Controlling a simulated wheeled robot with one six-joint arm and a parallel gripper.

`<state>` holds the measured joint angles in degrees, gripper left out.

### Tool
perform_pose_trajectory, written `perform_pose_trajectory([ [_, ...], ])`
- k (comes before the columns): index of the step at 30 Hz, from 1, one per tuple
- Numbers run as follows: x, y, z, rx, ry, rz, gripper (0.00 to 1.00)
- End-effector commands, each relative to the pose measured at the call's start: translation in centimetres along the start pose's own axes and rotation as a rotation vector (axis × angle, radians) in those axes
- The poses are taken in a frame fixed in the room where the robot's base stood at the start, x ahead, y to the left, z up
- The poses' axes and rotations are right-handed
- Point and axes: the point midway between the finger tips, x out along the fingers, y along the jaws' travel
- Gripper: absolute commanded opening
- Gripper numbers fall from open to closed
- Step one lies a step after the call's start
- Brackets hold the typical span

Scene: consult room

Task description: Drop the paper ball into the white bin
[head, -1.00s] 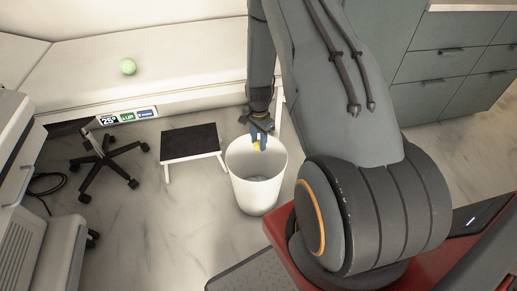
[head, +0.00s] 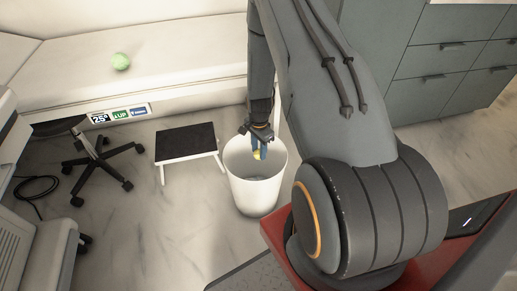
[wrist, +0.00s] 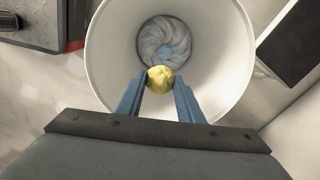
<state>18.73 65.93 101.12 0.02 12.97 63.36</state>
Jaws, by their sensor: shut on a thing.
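The paper ball (wrist: 160,79) is small, crumpled and yellow. My gripper (wrist: 160,86) is shut on it, one blue finger on each side. In the head view my gripper (head: 257,152) points down at the mouth of the bin, and a bit of the yellow ball (head: 257,155) shows at its fingertips. The white bin (head: 254,194) stands upright on the floor. In the wrist view the bin (wrist: 104,50) lies beneath the ball, with its swirled grey bottom visible past it. The ball appears within the rim's outline; its exact height against the rim is hard to tell.
A black-topped step stool (head: 187,141) stands left of the bin. A wheeled chair base (head: 100,163) is farther left. A green ball (head: 121,61) rests on the cream exam couch (head: 190,62). Grey drawers (head: 445,70) stand at the back right.

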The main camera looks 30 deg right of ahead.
Motion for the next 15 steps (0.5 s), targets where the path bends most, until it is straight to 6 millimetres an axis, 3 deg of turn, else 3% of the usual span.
perform_pose_trajectory([
  [5,-0.05,0.0,-0.01,0.0,0.0,0.0,0.13],
  [6,-0.05,0.0,-0.01,0.0,0.0,0.0,0.39],
  [9,-0.05,0.0,-0.01,0.0,0.0,0.0,0.55],
  [15,-0.05,0.01,-0.01,0.0,0.0,0.0,0.55],
])
